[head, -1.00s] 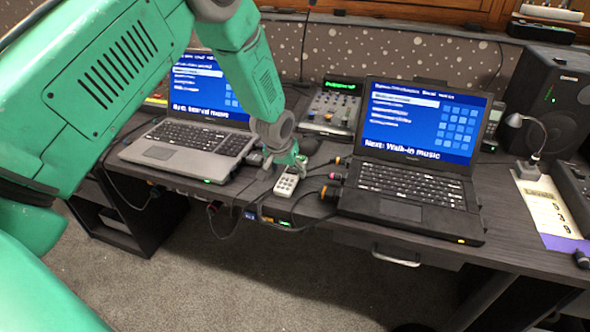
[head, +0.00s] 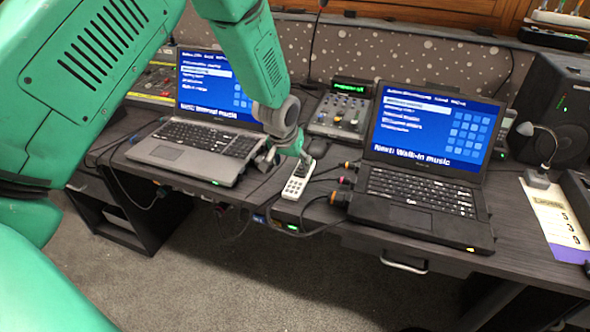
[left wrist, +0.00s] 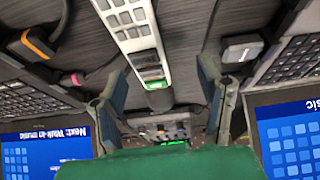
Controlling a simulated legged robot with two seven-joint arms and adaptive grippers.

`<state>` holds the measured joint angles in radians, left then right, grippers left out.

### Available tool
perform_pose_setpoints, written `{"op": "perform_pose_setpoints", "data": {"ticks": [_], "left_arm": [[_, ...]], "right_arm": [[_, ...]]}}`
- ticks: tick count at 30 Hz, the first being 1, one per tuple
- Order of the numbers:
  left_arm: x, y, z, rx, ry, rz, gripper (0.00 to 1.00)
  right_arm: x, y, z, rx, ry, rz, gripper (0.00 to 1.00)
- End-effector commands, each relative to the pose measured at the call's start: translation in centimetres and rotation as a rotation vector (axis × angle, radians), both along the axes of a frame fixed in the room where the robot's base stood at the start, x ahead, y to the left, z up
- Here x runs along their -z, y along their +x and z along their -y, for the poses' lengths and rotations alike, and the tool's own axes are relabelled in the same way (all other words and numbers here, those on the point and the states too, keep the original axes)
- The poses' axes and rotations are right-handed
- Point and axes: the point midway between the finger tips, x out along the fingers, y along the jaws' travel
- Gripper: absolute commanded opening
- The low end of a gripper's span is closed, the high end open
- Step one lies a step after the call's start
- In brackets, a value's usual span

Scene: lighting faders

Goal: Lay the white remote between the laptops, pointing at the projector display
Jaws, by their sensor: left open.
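The white remote (head: 298,182) lies on the dark desk between the grey laptop (head: 201,146) on the left and the black laptop (head: 418,192) on the right. Its long side runs from front to back, slightly slanted. My left gripper (head: 303,158) is low over its far end and hides part of it. In the left wrist view the remote (left wrist: 138,32) shows its buttons, with its dark end near the gap between my open left fingers (left wrist: 163,98), nearer the left-hand finger. Behind it stands a console with a lit green display (head: 350,87); its lettering is blurred. My right gripper is not in view.
Cables with coloured plugs (head: 345,180) lie right of the remote, beside the black laptop. A mixer (head: 158,84) is behind the grey laptop. A speaker (head: 553,108), a small lamp (head: 541,155) and a paper sheet (head: 556,220) are at the right. The desk's front edge is close to the remote.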

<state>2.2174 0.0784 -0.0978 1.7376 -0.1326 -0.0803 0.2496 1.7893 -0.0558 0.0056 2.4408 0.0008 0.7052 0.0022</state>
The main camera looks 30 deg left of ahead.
Motion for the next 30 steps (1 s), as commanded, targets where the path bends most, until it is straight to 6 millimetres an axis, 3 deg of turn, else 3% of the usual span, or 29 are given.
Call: {"op": "perform_pose_setpoints", "data": {"ticks": [3, 7, 12, 18, 20, 23, 26, 30], "left_arm": [[-3.0, -1.0, 0.7, 0.003, 0.007, 0.001, 0.60], [-5.1, -1.8, 0.9, 0.002, 0.008, 0.001, 0.60], [-6.3, -2.5, 0.5, 0.001, 0.001, 0.000, 0.60], [-6.0, -2.9, 0.2, 0.003, -0.005, -0.007, 0.60], [-4.7, -3.7, 0.6, 0.012, -0.005, -0.021, 0.60], [-0.4, -6.9, 2.3, 0.048, -0.005, -0.067, 0.60], [5.3, -12.7, 4.3, 0.100, -0.006, -0.132, 0.60], [11.6, -22.9, 7.0, 0.178, -0.009, -0.228, 0.60]], "right_arm": [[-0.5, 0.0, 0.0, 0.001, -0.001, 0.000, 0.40], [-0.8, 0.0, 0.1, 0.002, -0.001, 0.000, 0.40], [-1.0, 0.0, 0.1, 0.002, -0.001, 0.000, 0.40], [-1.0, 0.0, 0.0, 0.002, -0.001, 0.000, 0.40], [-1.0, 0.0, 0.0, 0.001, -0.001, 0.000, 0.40], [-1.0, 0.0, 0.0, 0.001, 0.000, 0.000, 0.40], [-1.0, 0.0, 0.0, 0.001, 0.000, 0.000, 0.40], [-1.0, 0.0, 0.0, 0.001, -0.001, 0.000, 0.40]]}}
